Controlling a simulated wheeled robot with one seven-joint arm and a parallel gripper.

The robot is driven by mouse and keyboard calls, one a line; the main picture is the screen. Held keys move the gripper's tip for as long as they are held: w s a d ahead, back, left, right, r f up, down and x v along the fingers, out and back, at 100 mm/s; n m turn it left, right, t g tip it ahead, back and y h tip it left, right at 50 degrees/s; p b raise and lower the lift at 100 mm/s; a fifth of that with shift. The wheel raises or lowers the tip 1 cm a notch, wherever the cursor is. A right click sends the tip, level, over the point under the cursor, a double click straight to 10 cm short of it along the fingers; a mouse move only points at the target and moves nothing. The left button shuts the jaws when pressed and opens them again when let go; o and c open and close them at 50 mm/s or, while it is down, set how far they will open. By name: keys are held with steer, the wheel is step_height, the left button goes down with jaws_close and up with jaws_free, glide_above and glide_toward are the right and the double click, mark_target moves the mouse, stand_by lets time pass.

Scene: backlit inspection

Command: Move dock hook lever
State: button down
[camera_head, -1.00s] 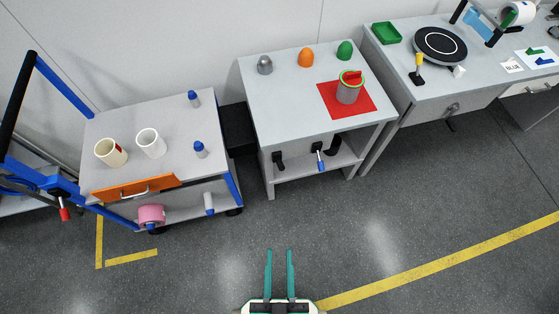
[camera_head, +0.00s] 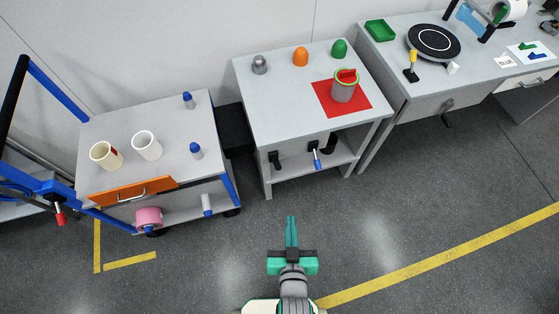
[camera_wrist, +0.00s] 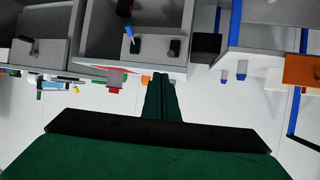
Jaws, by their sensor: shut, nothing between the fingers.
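A lever with a blue handle and dark mount (camera_head: 316,158) hangs at the front of the middle bench, below its top. It also shows in the wrist view, where the scene is upside down, as a blue-tipped lever (camera_wrist: 132,42). A second lever with a red handle (camera_head: 59,216) is at the left, by the blue cart frame. No label shows which one is the dock hook lever. My gripper (camera_head: 291,220) has teal fingers held together and empty, over the floor in front of the middle bench, apart from both levers. Its fingers also show in the wrist view (camera_wrist: 161,80).
The middle bench (camera_head: 290,105) carries a grey-green can on a red mat (camera_head: 325,103) and several coloured domes. Another bench (camera_head: 385,60) stands right. The floor (camera_head: 390,230) around my gripper is clear.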

steer(key=w+r+n+g+y, duration=0.1)
steer(key=w+r+g+y, duration=0.2)
steer(key=w, duration=1.8)
steer(key=g, duration=0.1)
glide_above(279, 165)
steer(key=w, duration=0.2)
step_height(279, 165, down, 8)
steer(key=r, duration=0.1)
steer(key=f, duration=0.1)
steer(key=s+f, duration=0.1)
steer(key=f, duration=0.1)
steer(key=shift+s+d+f, duration=0.1)
steer(key=shift+d+f, duration=0.05)
steer(key=shift+f, duration=0.05)
steer(key=shift+s+f, duration=0.25)
steer(key=shift+f, duration=0.1)
steer(key=shift+f, duration=0.1)
